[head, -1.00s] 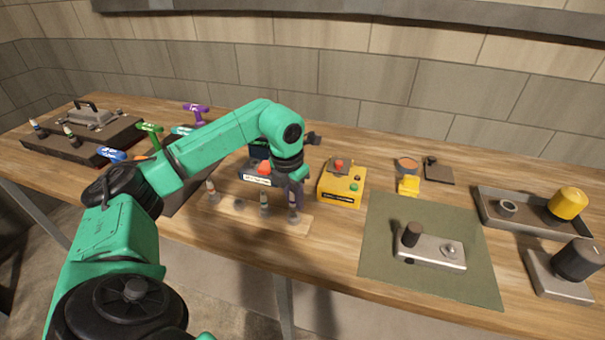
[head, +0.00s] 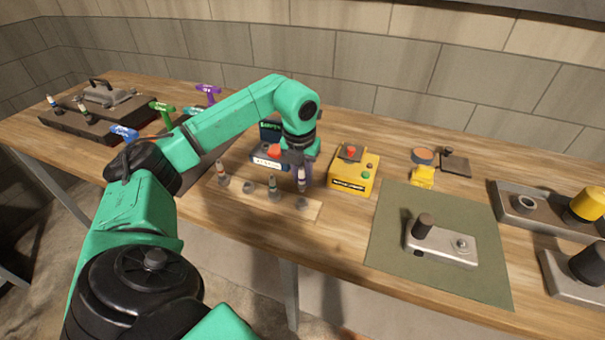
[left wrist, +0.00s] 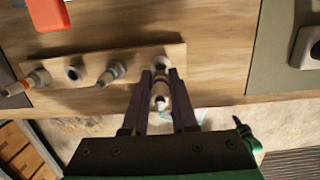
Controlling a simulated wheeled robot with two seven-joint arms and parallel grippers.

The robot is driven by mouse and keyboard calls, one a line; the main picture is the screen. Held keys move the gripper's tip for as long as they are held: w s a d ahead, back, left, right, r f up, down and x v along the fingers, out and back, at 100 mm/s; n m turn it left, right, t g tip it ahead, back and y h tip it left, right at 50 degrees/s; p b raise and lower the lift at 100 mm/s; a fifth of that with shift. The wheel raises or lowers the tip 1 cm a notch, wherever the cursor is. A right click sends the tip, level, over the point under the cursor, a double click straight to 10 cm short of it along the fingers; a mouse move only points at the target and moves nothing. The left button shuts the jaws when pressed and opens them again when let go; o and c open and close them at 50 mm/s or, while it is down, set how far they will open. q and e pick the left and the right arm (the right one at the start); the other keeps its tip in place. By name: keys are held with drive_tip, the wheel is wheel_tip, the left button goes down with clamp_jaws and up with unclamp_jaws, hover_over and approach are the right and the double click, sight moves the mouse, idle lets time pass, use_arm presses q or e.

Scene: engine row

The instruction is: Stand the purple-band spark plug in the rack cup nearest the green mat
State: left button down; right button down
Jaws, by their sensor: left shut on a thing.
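The spark plug (head: 302,184) is pale and upright in my left gripper (head: 302,175), which is shut on it. It is over the right end of the wooden rack (head: 312,211), by the end cup (head: 302,203) nearest the green mat (head: 381,246). Its lower end looks a little above that cup. In the left wrist view the plug (left wrist: 160,98) is between the fingers, with the end cup (left wrist: 162,63) just beyond. My right gripper is not in view.
Two other plugs (head: 222,175) (head: 273,188) stand in the rack, with an empty cup (head: 248,187) between them. A yellow box (head: 352,172) with a red button stands behind and right. A metal block (head: 440,244) lies on the mat.

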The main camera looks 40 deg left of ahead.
sight(303, 190)
use_arm(q)
drive_tip(key=shift+f+b, duration=0.9)
drive_tip(key=shift+f, duration=0.6)
drive_tip(key=shift+f+b, duration=0.9)
drive_tip(key=shift+f, duration=0.3)
drive_tip(key=c, duration=0.6)
unclamp_jaws()
